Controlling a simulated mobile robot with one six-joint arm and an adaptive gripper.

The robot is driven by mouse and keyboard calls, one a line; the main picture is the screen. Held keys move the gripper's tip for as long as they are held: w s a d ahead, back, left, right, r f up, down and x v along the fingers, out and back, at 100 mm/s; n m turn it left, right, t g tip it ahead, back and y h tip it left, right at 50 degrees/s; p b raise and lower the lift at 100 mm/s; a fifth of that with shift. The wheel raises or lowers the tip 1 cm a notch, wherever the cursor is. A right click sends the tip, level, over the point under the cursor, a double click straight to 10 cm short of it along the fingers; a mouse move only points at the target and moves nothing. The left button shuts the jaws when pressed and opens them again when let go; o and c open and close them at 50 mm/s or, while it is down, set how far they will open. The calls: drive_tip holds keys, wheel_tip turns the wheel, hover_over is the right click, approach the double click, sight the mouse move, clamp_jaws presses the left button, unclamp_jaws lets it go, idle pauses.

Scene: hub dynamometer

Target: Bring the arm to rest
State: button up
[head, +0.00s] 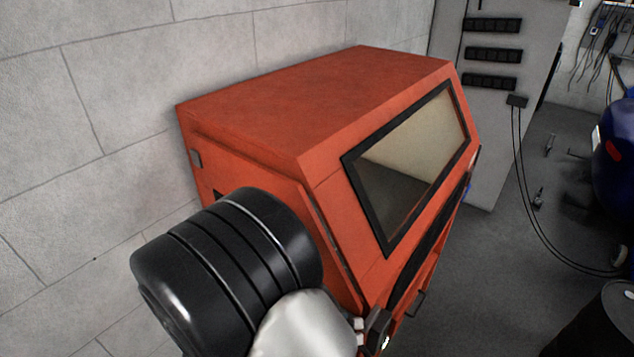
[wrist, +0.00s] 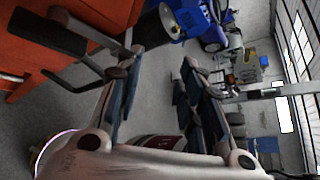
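My gripper (wrist: 158,78) shows in the wrist view with its two fingers spread apart. Grey floor shows between the fingers and I see nothing held there. In the head view, a black and silver part of my arm fills the lower middle, in front of the orange cabinet (head: 290,100). My fingers cannot be made out clearly in the head view. The cabinet has a sloped front with a dark-framed window (head: 415,165). It also shows at the upper left of the wrist view (wrist: 60,25).
A grey cabinet (head: 500,120) stands behind the orange one, with cables hanging from it. A blue vehicle (head: 615,155) is at the right. A dark round object (head: 608,320) sits at the lower right. Open floor (head: 490,270) lies between them. A block wall (head: 90,130) is at left.

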drive_tip(key=s+d+r+m+y+b, duration=0.2)
drive_tip(key=s+d+r+m+y, duration=0.2)
drive_tip(key=m, duration=1.1)
drive_tip(key=s+d+r+m+y+b, duration=0.3)
drive_tip(key=m+y, duration=0.6)
drive_tip(key=m, duration=0.7)
drive_tip(key=s+d+r, duration=0.2)
drive_tip(key=s+r, duration=0.1)
drive_tip(key=s, duration=0.1)
drive_tip(key=shift+s+d+r+t, duration=0.15)
drive_tip(key=shift+s+d+t, duration=0.1)
drive_tip(key=shift+s+t, duration=0.05)
drive_tip(key=shift+c, duration=0.2)
